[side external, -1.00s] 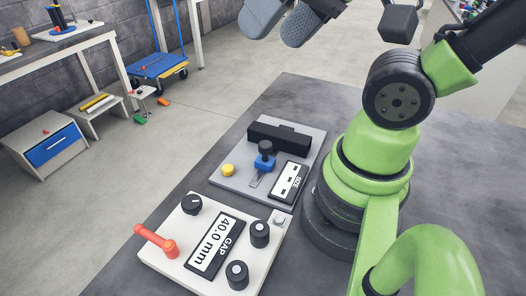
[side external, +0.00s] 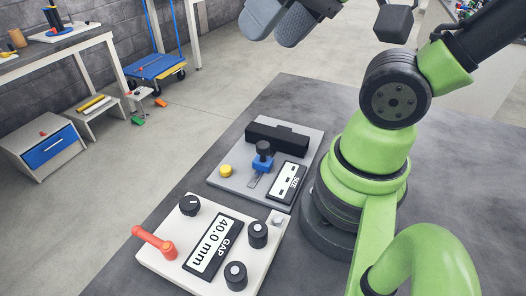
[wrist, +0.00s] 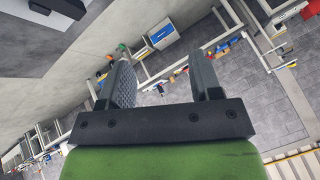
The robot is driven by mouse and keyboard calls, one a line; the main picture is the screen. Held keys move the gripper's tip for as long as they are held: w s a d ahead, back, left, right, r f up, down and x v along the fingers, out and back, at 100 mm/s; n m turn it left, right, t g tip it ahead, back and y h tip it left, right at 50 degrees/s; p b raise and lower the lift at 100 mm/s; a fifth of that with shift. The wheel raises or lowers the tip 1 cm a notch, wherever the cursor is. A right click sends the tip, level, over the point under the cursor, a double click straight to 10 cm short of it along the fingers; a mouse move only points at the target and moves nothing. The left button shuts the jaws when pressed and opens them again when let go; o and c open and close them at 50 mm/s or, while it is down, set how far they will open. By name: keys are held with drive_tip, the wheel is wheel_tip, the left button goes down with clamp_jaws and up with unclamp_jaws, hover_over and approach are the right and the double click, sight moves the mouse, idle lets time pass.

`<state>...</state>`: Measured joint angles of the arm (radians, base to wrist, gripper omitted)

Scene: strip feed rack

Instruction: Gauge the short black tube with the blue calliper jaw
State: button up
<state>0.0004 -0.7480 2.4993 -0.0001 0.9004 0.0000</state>
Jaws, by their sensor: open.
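The blue calliper jaw (side external: 262,164) with its black knob sits on a slotted slide on a grey plate (side external: 225,187). A long black block (side external: 278,138) stands behind the jaw, with a visible space between them. The plate's SIZE display (side external: 287,183) shows only dashes. I cannot make out a separate short black tube on the plate. My gripper (side external: 280,25) is high above and beyond the plate at the top edge, partly cut off. In the wrist view my gripper (wrist: 163,80) has its two fingers wide apart, with nothing between them.
A yellow button (side external: 226,170) is on the grey plate. In front stands a white GAP panel (side external: 180,205) reading 40.0 mm, with black knobs and a red lever (side external: 154,243). The dark table right of the arm is clear. Benches and a blue cart (side external: 158,65) stand farther off.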

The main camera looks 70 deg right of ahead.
drive_tip(key=w+d+f+m+g, duration=0.3)
drive_tip(key=w+d+f+g, duration=0.2)
drive_tip(key=w+f+g, duration=0.15)
drive_tip(key=m+g+y, duration=0.1)
drive_tip(key=m+g, duration=0.1)
drive_tip(key=g, duration=0.2)
approach(263, 144)
drive_tip(key=x, duration=0.9)
drive_tip(key=shift+a+f, duration=0.1)
drive_tip(key=shift+f, duration=0.1)
